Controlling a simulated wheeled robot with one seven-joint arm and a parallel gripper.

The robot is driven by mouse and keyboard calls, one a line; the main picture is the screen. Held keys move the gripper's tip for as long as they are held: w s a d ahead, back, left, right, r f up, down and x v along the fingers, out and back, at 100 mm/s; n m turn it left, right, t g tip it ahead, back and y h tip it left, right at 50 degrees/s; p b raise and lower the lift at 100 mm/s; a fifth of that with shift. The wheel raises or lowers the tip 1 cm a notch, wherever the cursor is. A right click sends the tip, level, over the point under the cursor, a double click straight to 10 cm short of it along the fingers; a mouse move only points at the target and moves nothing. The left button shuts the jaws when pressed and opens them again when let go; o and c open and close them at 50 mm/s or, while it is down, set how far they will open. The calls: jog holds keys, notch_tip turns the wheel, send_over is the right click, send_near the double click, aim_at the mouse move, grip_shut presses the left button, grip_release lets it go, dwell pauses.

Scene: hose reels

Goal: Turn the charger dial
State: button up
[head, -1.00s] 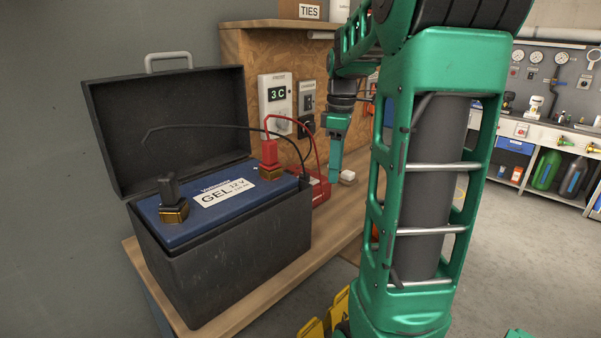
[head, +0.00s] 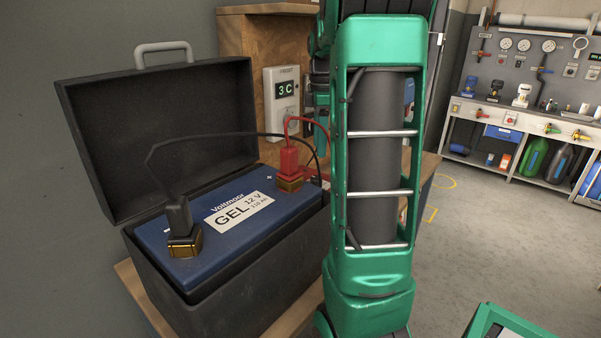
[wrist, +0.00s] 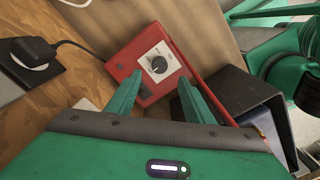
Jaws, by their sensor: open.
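The charger (wrist: 140,53) is a red box with a white panel in the wrist view. Its dial (wrist: 159,65) is a round black knob on that panel, with printed marks around it. My gripper (wrist: 155,94) is open, its two green fingers pointing at the charger. The dial shows beyond and between the fingertips, and no contact with it is visible. In the head view my arm hides nearly all of the charger.
A blue battery (head: 240,215) sits in an open black case (head: 100,105), with a black clamp (head: 180,217) and a red clamp (head: 289,160). A black plug (wrist: 35,48) with a cable sits in a wall socket. A dark open box (wrist: 245,90) stands right of the charger.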

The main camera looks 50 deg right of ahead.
aim_at(316, 178)
jog(key=f, duration=1)
jog(key=shift+w+a+f, duration=0.25)
jog(key=shift+f, duration=0.15)
jog(key=shift+c, duration=0.5)
jog(key=c, duration=0.9)
